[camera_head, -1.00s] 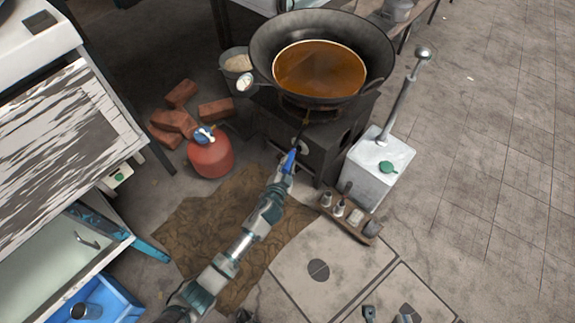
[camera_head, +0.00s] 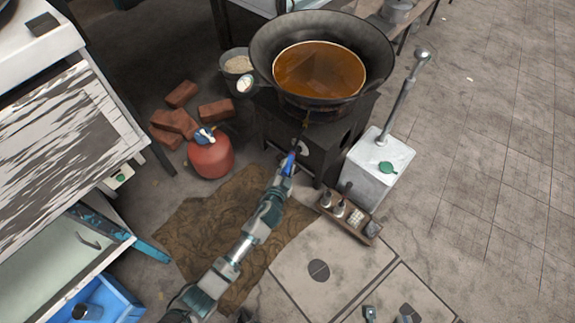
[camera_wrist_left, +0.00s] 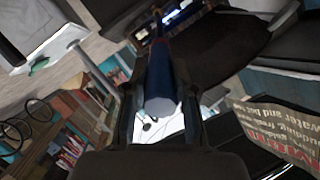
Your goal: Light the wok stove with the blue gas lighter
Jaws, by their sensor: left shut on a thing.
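My left gripper (camera_head: 287,166) is shut on the blue gas lighter (camera_head: 289,160) in the head view. The lighter's thin dark tip points up toward the burner under the wok. The lighter (camera_wrist_left: 161,85) also shows between the fingers of my left gripper (camera_wrist_left: 161,95) in the left wrist view. The wok stove (camera_head: 277,130) is a dark box below the wok (camera_head: 262,50), which holds brown-orange liquid. A small yellowish glow shows near the lighter's tip, but I cannot tell clearly whether it is flame. Whether the tip touches the burner is unclear.
A red gas canister (camera_head: 211,157) stands left of the stove near several bricks (camera_head: 181,94). A white box (camera_head: 383,158) with a metal pole stands at right. A small rack of jars (camera_head: 364,231) sits in front of it. The floor at right is clear.

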